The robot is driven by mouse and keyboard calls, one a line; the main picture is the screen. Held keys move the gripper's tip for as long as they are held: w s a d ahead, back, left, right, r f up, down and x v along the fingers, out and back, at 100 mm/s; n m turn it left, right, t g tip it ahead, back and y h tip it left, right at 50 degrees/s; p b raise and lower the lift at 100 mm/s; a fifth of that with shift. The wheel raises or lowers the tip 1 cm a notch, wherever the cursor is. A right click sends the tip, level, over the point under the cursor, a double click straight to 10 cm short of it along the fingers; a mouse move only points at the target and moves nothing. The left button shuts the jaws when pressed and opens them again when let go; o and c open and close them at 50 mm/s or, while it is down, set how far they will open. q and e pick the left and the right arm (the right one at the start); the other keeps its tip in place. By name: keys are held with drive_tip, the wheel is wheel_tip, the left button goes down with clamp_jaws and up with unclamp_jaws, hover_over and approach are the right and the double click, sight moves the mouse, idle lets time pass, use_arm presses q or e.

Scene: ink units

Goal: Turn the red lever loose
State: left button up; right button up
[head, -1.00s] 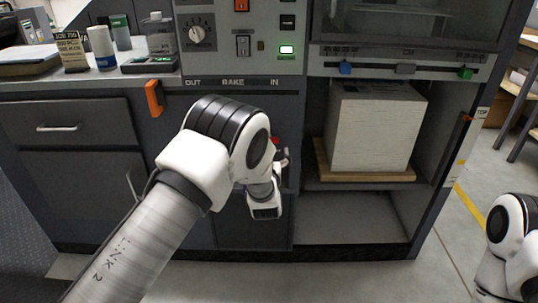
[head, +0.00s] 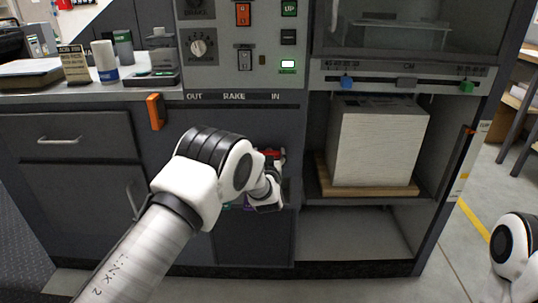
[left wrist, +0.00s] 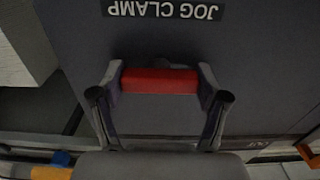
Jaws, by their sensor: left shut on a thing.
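The red lever (head: 272,153) is a short red bar on the dark cabinet front, partly hidden behind my left arm in the head view. In the left wrist view the red lever (left wrist: 160,81) lies crosswise between both fingers of my left gripper (left wrist: 161,84), below a label "JOG CLAMP" that reads upside down. The fingers touch its two ends, and the gripper is shut on it. In the head view my left gripper (head: 274,170) is mostly hidden by its own wrist. My right gripper is out of view; only part of my right arm shows at the right edge.
An orange handle (head: 155,112) stands out from the cabinet left of my arm. A stack of paper (head: 378,145) sits on a wooden board (head: 370,190) in the open bay at right. Control knobs and switches are on the panel (head: 216,72) above.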

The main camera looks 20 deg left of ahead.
use_arm(q)
drive_tip(key=shift+n, duration=0.3)
drive_tip(key=n, duration=0.8)
drive_tip(key=shift+a, duration=0.1)
drive_tip(key=n, duration=0.4)
drive_tip(key=shift+n+b, duration=0.3)
drive_tip(key=n, duration=0.4)
drive_tip(key=shift+n, duration=0.4)
drive_tip(key=shift+b, duration=0.3)
drive_tip(key=o, duration=1.2)
drive_tip(key=shift+c, duration=0.2)
